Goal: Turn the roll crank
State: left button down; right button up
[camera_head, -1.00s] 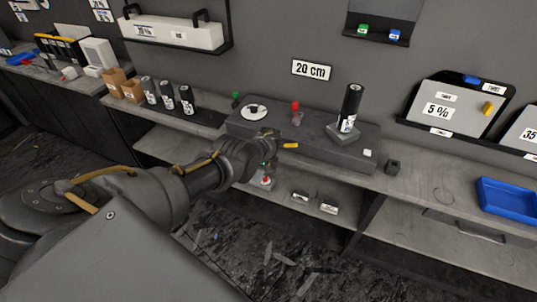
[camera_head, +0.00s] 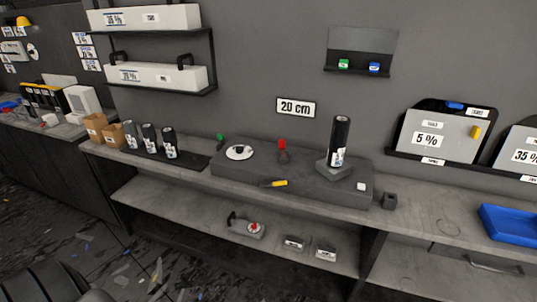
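A dark grey block (camera_head: 230,172) stands on the bench below the "20 cm" sign (camera_head: 296,107). A black film roll (camera_head: 340,140) with a white label stands upright on a raised pad (camera_head: 343,169) at its right. A small red-topped handle (camera_head: 282,146) rises from the block's middle, and a white disc with a dark centre (camera_head: 240,152) lies at its left. I cannot tell for sure which part is the roll crank. Neither of my grippers is in view; only a dark link of my arm shows at the lower left.
A yellow-handled tool (camera_head: 275,183) lies at the block's front edge. Several rolls (camera_head: 150,137) stand to the left, a small dark holder (camera_head: 389,201) and a blue tray (camera_head: 512,223) to the right. A lower shelf (camera_head: 175,212) holds small items.

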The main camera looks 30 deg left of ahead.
aim_at(284, 159)
jog(key=u, duration=1.5)
jog(key=i, duration=0.9)
jog(key=z, duration=1.8)
